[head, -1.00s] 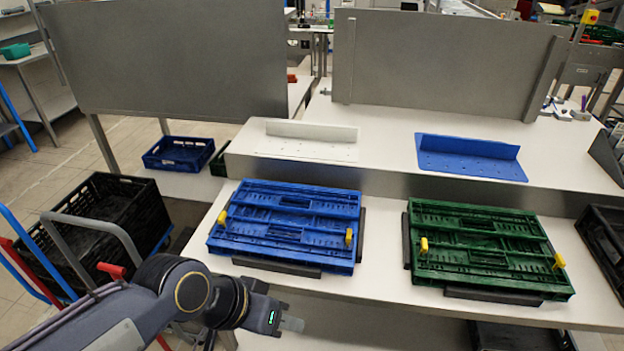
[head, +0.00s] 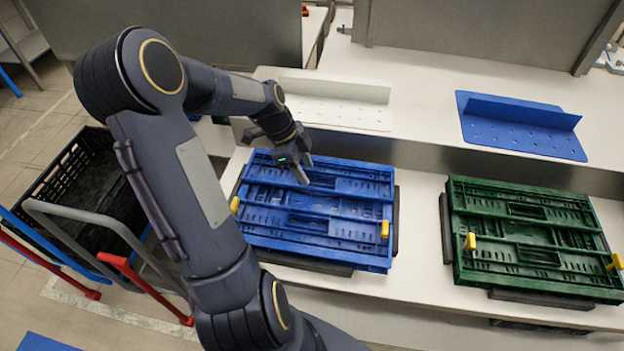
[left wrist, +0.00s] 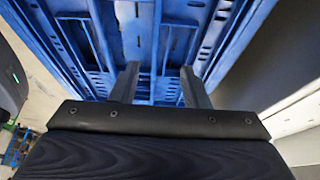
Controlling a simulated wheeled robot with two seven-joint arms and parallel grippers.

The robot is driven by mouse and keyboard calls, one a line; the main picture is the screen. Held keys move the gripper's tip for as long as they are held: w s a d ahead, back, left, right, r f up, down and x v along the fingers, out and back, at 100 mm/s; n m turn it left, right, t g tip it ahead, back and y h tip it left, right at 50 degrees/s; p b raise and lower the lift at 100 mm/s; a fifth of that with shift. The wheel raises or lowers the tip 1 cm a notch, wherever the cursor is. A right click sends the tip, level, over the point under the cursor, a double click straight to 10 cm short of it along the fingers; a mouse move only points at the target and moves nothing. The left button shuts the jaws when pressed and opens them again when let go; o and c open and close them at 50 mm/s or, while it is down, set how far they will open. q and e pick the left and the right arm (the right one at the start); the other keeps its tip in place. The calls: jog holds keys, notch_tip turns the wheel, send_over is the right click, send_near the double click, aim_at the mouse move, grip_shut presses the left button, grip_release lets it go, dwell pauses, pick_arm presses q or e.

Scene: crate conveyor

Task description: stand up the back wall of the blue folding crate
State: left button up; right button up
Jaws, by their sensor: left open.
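The blue folding crate (head: 313,233) lies folded flat on the white table, with a yellow latch (head: 385,229) at its right side and another (head: 235,204) at its left. My left gripper (head: 304,172) is over the crate's far part, left of its middle, fingers pointing down. In the left wrist view its two fingers (left wrist: 160,85) are apart with nothing between them, and the blue crate (left wrist: 145,35) fills the space beyond. I cannot tell whether the fingertips touch the crate. My right gripper is not in view.
A folded green crate (head: 530,238) lies to the right. Behind, on a raised shelf, are a white bracket (head: 340,100) and a blue bracket (head: 520,125). A black crate (head: 85,190) on a trolley stands at the left. Bare table separates the two folded crates.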

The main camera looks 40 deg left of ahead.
aim_at(315, 186)
pick_arm(q)
jog(key=x, duration=0.5)
jog(key=shift+f, duration=0.15)
grip_shut()
